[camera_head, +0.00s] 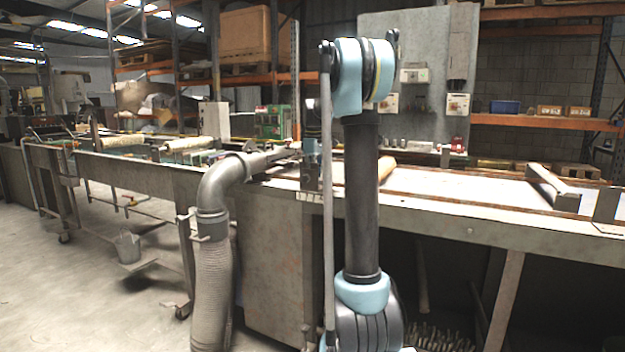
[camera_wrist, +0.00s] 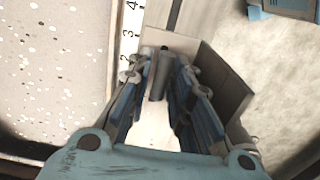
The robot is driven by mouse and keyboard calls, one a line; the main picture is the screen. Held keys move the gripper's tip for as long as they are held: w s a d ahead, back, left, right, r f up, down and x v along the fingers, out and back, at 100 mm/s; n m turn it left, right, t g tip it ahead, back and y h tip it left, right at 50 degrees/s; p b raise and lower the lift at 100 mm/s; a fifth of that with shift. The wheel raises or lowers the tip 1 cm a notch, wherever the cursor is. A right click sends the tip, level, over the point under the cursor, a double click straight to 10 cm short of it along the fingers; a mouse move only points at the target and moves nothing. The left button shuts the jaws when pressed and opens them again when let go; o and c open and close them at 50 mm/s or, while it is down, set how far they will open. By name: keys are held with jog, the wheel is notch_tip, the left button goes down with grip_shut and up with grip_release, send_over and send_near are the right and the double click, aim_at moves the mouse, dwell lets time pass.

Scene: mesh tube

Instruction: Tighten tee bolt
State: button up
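In the wrist view a short grey upright pin with a dark end (camera_wrist: 161,76), which looks like the tee bolt, shows between the fingertips. In the head view my gripper (camera_head: 310,160) is small, at the bench edge beside my arm, and the bolt cannot be made out there.
A printed ruler strip (camera_wrist: 130,35) lies left of the fingers, and a grey angled block (camera_wrist: 222,85) stands close on the right. A grey elbow pipe (camera_head: 222,180) with a ribbed hose rises left of my arm. The long bench (camera_head: 480,205) carries a wooden bar (camera_head: 553,185).

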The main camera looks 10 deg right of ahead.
grip_shut()
jog(key=shift+m, duration=0.4)
jog(key=m, duration=0.2)
jog(key=shift+w+r+m, duration=0.1)
jog(key=shift+m, duration=0.3)
jog(key=m, duration=0.4)
jog(key=shift+m, duration=0.3)
jog(key=m, duration=0.4)
jog(key=shift+m, duration=2.2)
jog(key=shift+o, duration=0.6)
grip_release()
